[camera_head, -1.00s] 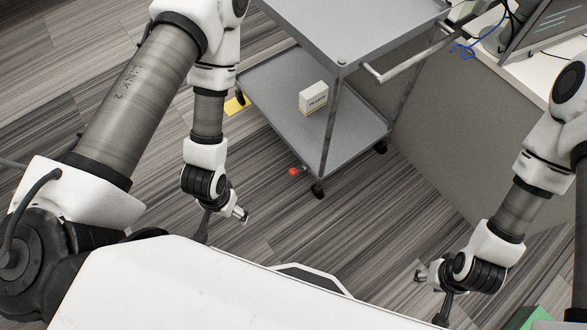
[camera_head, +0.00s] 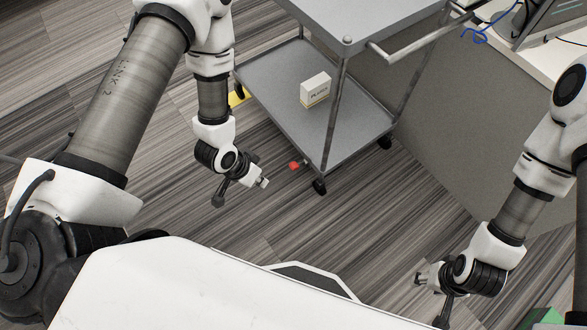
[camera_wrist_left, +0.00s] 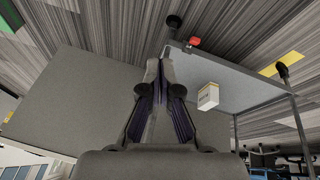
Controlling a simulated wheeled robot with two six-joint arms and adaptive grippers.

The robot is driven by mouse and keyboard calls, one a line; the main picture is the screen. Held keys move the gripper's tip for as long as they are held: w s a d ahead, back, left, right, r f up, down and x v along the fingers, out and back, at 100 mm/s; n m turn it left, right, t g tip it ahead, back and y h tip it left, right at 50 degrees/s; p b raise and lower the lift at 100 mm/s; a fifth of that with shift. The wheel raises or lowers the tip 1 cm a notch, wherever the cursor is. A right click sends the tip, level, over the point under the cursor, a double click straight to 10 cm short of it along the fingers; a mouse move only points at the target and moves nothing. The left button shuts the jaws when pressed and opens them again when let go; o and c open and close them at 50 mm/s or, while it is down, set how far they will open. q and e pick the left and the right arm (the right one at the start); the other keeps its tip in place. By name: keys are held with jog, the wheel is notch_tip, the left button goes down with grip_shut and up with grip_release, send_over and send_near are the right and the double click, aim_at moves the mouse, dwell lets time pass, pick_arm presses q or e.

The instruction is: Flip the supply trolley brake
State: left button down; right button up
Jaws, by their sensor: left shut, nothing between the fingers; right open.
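The grey supply trolley (camera_head: 262,76) stands on the wood-look floor, with a shelf near the floor. Its red brake lever (camera_head: 294,165) sticks out low at the near corner, beside a black caster (camera_head: 319,186). The red lever also shows in the left wrist view (camera_wrist_left: 194,42), at the shelf's edge. My left gripper (camera_head: 264,183) is shut and empty, a short way left of and nearer than the lever, not touching it. In the wrist view its fingers (camera_wrist_left: 158,68) are together. My right gripper (camera_head: 420,279) is open and empty, far right of the lever.
A white box (camera_head: 315,89) sits on the trolley's lower shelf. The trolley's handle (camera_head: 420,40) juts toward a desk (camera_head: 545,62) with a grey side panel. A yellow floor mark (camera_head: 238,95) lies by the trolley's left wheel. The floor before the trolley is clear.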

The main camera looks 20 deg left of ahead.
pick_arm(q)
jog(key=w+a+f+m+t+h+b, duration=0.2)
jog(key=w+f+b, duration=1.7)
jog(key=b, duration=1)
jog(key=f+m+t, duration=0.1)
jog(key=t, duration=0.1)
jog(key=shift+w+f+t, duration=0.15)
jog(key=shift+t, duration=0.25)
jog(key=shift+f, duration=0.1)
jog(key=b, duration=0.6)
send_over(294, 165)
jog(key=w+d, duration=0.1)
jog(key=w, duration=0.1)
notch_tip(294, 165, down, 8)
jog(key=shift+r, duration=0.2)
jog(key=shift+s+a+f+b, duration=0.25)
jog(key=shift+s+f+b, duration=0.15)
jog(key=shift+f, duration=0.2)
jog(key=shift+s+a+f+b, duration=0.25)
jog(key=shift+f+b, duration=0.15)
jog(key=shift+f, duration=0.15)
jog(key=shift+s+f, duration=0.25)
jog(key=shift+f, duration=0.05)
jog(key=shift+r, duration=0.1)
